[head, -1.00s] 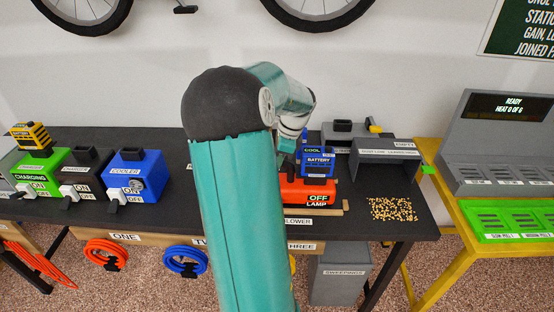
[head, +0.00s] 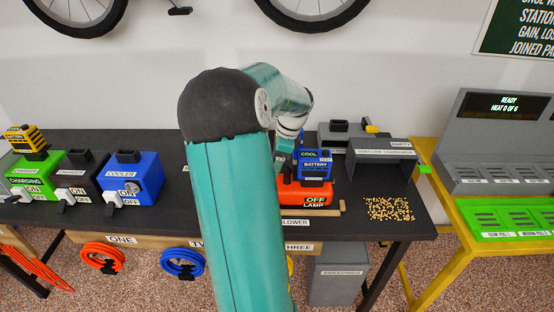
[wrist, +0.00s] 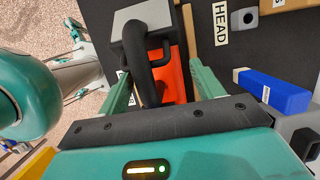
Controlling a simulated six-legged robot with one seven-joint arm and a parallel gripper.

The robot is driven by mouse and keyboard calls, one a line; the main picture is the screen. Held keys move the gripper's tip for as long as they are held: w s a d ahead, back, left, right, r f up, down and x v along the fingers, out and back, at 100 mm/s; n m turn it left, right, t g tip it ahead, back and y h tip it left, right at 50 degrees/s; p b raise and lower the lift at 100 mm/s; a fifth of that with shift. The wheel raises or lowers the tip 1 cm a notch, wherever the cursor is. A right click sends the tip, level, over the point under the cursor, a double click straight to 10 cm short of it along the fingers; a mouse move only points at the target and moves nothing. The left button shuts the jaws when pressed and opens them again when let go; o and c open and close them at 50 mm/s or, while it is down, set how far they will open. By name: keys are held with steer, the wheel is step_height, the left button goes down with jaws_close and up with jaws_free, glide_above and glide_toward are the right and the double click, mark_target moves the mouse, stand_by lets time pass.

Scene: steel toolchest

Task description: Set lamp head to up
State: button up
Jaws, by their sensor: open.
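The orange lamp (head: 318,195) stands on the dark bench behind my arm, with OFF and LAMP labels on its front. A blue battery (head: 315,164) labelled COOL sits at the lamp. My gripper (wrist: 160,72) is open over the lamp. In the wrist view its teal fingers stand either side of a thick black curved piece (wrist: 137,58) above the orange lamp body (wrist: 172,82). I cannot tell whether the fingers touch it. A grey block (wrist: 145,18) lies beyond the curved piece. My arm hides the lamp's left part in the head view.
A HEAD label (wrist: 221,22) and a blue bar (wrist: 273,92) lie right of the gripper in the wrist view. A grey housing (head: 382,163) and loose yellowish pellets (head: 389,209) are right of the lamp.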

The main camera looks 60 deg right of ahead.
steer(key=shift+w+a+f, duration=0.1)
steer(key=shift+a+f, duration=0.35)
steer(key=shift+f, duration=0.2)
steer(key=shift+r, duration=0.3)
steer(key=v, duration=1.4)
steer(key=shift+d+r, duration=0.25)
steer(key=shift+d, duration=0.15)
